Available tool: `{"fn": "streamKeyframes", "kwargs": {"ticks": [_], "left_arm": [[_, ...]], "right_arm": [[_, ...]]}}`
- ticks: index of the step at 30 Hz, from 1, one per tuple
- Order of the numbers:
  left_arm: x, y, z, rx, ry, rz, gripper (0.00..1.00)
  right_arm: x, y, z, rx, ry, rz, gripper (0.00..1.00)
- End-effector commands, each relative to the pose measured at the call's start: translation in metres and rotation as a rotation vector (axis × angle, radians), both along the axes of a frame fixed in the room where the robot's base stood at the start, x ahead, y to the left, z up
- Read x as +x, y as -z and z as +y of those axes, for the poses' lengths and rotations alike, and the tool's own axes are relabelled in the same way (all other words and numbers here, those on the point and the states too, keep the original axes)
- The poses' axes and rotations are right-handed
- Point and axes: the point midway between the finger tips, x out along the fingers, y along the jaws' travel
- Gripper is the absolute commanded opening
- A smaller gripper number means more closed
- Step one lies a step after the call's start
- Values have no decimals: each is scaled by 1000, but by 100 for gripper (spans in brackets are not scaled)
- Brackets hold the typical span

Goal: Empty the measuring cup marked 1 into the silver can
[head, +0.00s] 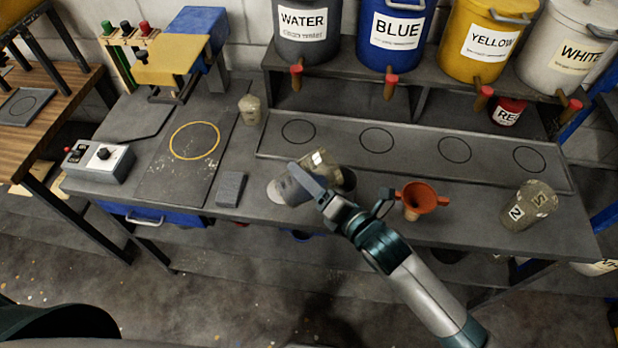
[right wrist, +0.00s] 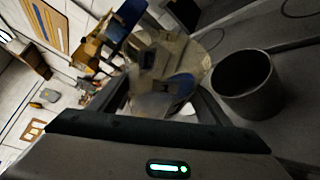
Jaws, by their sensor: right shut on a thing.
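My right gripper (head: 308,180) is shut on a translucent measuring cup (head: 318,161) over the front middle of the bench. Fingers and wrist hide part of the cup, and I cannot read its mark. In the right wrist view the cup (right wrist: 170,65) sits between the fingers and looks tilted; I cannot tell what is in it. A dark metallic can (head: 346,181) stands just right of the cup, partly hidden. It also shows in the right wrist view (right wrist: 246,88), upright and open, beside the cup. My left gripper is out of view.
An orange funnel (head: 421,196) and a measuring cup marked 2 (head: 530,206) stand to the right. A small pale cup (head: 250,109), a grey block (head: 230,188) and a control box (head: 99,160) are left. Labelled paint drums (head: 396,30) line the back shelf. The circled tray (head: 415,150) is clear.

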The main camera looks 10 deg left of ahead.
Motion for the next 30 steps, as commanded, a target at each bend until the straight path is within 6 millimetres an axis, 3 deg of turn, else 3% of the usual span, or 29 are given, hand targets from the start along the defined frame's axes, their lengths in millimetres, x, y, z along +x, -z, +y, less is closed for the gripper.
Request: {"fn": "streamKeyframes", "kwargs": {"ticks": [30], "left_arm": [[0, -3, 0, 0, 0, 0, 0]], "right_arm": [[1, 1, -1, 103, 0, 44, 40]]}}
